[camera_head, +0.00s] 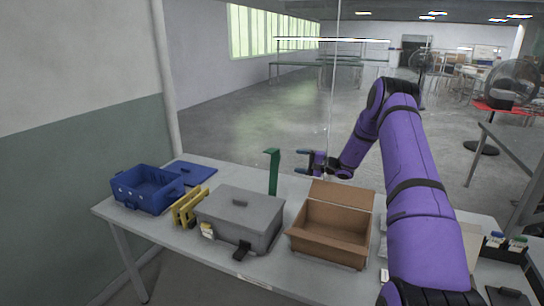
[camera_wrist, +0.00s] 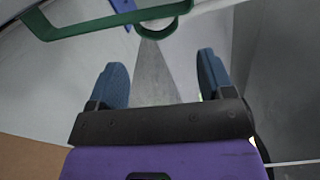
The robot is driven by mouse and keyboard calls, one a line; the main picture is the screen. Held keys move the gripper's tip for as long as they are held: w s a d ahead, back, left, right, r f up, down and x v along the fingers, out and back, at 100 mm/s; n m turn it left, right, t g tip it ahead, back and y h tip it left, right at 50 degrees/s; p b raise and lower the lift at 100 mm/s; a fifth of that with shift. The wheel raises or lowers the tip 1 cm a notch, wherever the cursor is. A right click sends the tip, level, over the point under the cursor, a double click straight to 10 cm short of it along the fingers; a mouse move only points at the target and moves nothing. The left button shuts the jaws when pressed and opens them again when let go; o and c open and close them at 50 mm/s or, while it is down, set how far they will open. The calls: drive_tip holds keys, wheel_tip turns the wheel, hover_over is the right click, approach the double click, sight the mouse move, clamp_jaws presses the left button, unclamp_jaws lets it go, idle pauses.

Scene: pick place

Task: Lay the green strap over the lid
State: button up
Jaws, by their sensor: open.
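The green strap (camera_head: 274,174) stands upright behind the grey box, its upper end bent over to the left. The strap also shows in the wrist view (camera_wrist: 85,27), as a green band with a rounded loop beyond my fingertips. The grey lid (camera_head: 240,204) lies closed on the grey box (camera_head: 232,233), which has a black clasp (camera_head: 242,250) on its front. My gripper (camera_head: 303,163) is open and empty, to the right of the strap's upper part and apart from it. Its two blue fingers show in the wrist view (camera_wrist: 163,68) with nothing between them. The strap's lower end is hidden behind the box.
An open cardboard box (camera_head: 330,235) stands right of the grey box, its back flap raised. A yellow object (camera_head: 187,207) stands left of the grey box. A blue bin (camera_head: 146,194) and a flat blue lid (camera_head: 192,172) are further left.

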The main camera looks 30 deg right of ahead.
sight(278, 157)
drive_tip(key=shift+t, duration=0.3)
drive_tip(key=x, duration=0.7)
drive_tip(key=d+f+x, duration=0.1)
drive_tip(key=x, duration=0.2)
drive_tip(key=shift+w+a+f, duration=0.1)
drive_tip(key=shift+w+a, duration=0.15)
drive_tip(key=shift+w, duration=0.4)
drive_tip(key=c, duration=1)
